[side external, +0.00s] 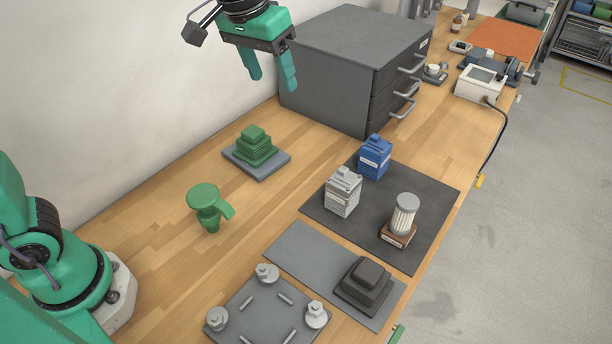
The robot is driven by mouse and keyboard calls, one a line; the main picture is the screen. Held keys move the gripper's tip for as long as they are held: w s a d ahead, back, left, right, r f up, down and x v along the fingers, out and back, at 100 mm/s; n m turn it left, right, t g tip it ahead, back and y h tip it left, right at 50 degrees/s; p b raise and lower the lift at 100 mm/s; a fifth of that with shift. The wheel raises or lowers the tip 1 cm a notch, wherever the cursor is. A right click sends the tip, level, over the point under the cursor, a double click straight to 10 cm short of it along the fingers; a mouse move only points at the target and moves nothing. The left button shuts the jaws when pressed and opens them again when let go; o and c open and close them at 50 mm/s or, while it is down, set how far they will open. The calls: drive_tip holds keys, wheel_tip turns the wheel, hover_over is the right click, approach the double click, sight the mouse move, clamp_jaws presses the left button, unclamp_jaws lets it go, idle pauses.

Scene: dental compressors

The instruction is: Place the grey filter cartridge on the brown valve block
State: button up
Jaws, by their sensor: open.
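The grey filter cartridge (404,214) is an upright pleated cylinder with a grey cap. It stands on top of the brown valve block (397,240), which sits on the dark mat (437,192) at the right. The cartridge covers most of the block's top. My gripper (271,82) is high at the upper middle, left of the grey drawer cabinet and well away from the cartridge. Its two green fingers are apart with nothing between them.
A silver block (342,192) and a blue block (374,157) share the mat. The drawer cabinet (345,65) stands behind. Green parts (253,145) and a green funnel-like piece (209,205) are left. A dark stepped block (364,284) and grey plate (262,315) are in front.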

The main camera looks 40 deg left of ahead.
drive_tip(key=s+a+f+t, duration=0.1)
drive_tip(key=s+a+f, duration=0.2)
drive_tip(key=s+a, duration=0.3)
drive_tip(key=s+a+f+t+y, duration=0.1)
drive_tip(key=s+a+f, duration=0.1)
drive_tip(key=s+a, duration=0.4)
drive_tip(key=s, duration=0.5)
drive_tip(key=shift+s+a+f+t, duration=0.25)
drive_tip(key=shift+a+f+t, duration=0.1)
drive_tip(key=shift+f+t, duration=0.05)
